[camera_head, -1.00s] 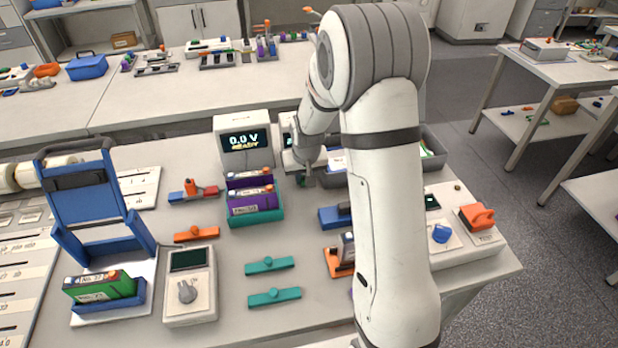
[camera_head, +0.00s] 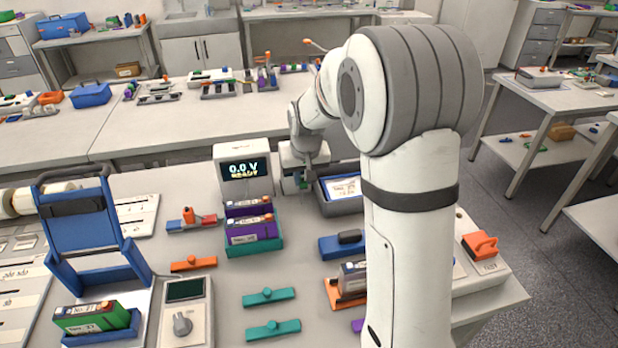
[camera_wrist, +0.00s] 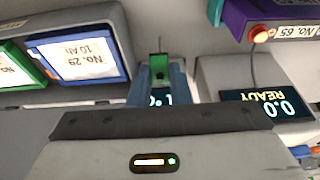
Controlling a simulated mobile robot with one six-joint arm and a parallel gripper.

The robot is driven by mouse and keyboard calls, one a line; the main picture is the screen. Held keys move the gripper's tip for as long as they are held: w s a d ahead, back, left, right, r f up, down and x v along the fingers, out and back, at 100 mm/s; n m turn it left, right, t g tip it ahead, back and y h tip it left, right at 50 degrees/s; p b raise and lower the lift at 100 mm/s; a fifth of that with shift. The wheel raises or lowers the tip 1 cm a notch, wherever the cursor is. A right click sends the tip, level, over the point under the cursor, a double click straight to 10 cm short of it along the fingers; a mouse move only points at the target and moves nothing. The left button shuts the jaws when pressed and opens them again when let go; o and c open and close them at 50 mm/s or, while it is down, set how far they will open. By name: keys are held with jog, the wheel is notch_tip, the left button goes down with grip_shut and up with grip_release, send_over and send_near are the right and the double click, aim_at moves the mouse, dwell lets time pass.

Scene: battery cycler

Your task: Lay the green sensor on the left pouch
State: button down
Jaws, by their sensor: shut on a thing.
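My gripper (camera_head: 304,184) is shut on the small green sensor (camera_wrist: 160,66), which sits between the blue-grey fingertips in the wrist view. The sensor is held in the air, left of a grey tray (camera_head: 322,203) in the head view. A blue-edged pouch (camera_wrist: 83,57) labelled No. 29, 10 Ah, lies in the tray, apart from the sensor. It also shows in the head view (camera_head: 345,190). A green-edged pouch (camera_wrist: 14,70) lies beside it, partly cut off in the wrist view. In the head view my arm hides the tray's right part.
A 0.0 V meter (camera_head: 243,168) stands left of my gripper. Purple cells (camera_head: 252,228) stand in a teal holder in front of it. A blue clamp-like part (camera_head: 342,246) lies in front of the tray.

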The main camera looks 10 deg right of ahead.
jog(key=p, duration=0.6)
send_over(346, 184)
jog(key=s, duration=0.1)
jog(key=shift+f+b, duration=1.85)
jog(key=shift+f, duration=0.7)
jog(key=shift+b, duration=0.4)
jog(key=shift+f+b, duration=0.5)
jog(key=shift+f, duration=0.1)
jog(key=c, duration=1.3)
grip_release()
jog(key=shift+o, duration=0.2)
